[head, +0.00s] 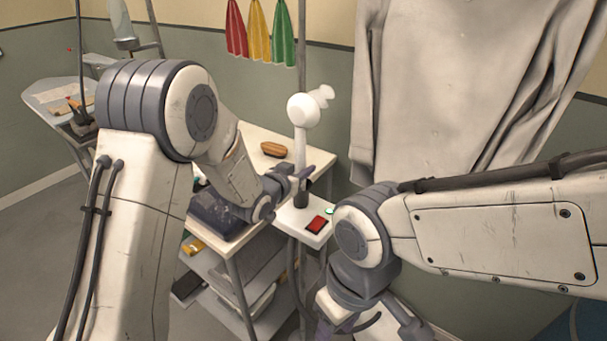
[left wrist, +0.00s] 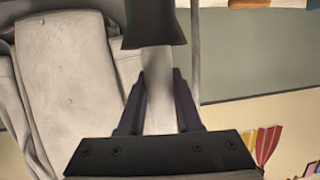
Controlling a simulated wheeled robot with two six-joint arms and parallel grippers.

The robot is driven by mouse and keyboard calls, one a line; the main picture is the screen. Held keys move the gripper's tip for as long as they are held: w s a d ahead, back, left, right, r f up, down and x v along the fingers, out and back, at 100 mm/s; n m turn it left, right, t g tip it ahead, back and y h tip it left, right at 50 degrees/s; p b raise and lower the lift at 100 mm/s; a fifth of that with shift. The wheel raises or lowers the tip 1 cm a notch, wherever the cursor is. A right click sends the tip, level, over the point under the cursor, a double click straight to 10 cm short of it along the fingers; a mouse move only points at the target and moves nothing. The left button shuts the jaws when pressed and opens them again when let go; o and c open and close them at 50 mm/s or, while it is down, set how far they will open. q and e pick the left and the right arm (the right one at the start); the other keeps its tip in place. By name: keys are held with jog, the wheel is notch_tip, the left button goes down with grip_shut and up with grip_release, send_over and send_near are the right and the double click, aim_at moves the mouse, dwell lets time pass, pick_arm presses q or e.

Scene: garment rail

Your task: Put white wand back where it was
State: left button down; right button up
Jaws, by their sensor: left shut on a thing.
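The white wand (head: 302,140) stands upright in the head view, its round white head and small nozzle at the top and a dark lower part below. My left gripper (head: 297,182) is shut on it below the head. In the left wrist view, my left gripper's fingers (left wrist: 158,100) lie on both sides of the pale wand shaft (left wrist: 160,95), with a dark flared piece (left wrist: 152,25) above. The wand's dark lower end is just above or on a small white shelf (head: 292,220); contact cannot be told.
The shelf bears a red switch (head: 316,224) and joins a table with a wooden brush (head: 273,149). A thin pole (head: 302,60) rises behind the wand. A pale garment (head: 450,80) hangs at right. An ironing board (head: 60,95) stands at far left.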

pick_arm(q)
jog(key=shift+f, duration=0.8)
jog(key=shift+d, duration=0.1)
jog(key=shift+f, duration=0.2)
jog(key=c, duration=0.6)
grip_release()
